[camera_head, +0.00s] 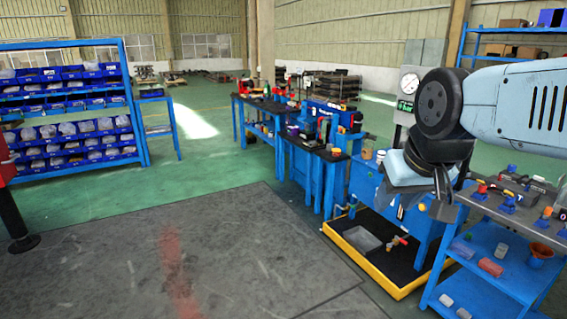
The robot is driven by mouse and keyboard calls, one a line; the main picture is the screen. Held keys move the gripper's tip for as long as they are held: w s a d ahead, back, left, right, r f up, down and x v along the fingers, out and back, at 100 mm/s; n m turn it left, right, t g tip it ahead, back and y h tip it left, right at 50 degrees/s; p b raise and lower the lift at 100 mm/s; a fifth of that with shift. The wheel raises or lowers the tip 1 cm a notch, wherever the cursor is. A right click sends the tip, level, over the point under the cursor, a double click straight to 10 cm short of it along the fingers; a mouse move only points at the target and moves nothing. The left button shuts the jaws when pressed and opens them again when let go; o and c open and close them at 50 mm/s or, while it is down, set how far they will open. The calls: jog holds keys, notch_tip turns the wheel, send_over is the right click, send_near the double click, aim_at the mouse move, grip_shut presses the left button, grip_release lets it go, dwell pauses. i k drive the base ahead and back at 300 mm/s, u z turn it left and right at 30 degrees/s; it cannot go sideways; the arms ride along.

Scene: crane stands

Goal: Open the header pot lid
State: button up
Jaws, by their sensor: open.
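I cannot single out the header pot or its lid for certain. A small tan pot (367,154) and a paler one (381,157) stand on the blue bench (364,181), just left of my gripper; both are too small to tell whether they have lids. My gripper (443,207) hangs at the end of my arm on the right, in front of the bench and well nearer the camera. It is open, with nothing seen between its fingers. My wrist and gripper hide part of the bench behind them.
A yellow-rimmed black tray (400,287) with a red-handled valve (397,243) lies below the bench. A blue cart (490,272) with tools and an orange-brown pot (541,256) stands at right. A gauge panel (406,96) rises behind.

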aim_at(367, 136)
jog(key=z, duration=0.1)
jog(key=i, duration=3.45)
jog(key=z, duration=0.15)
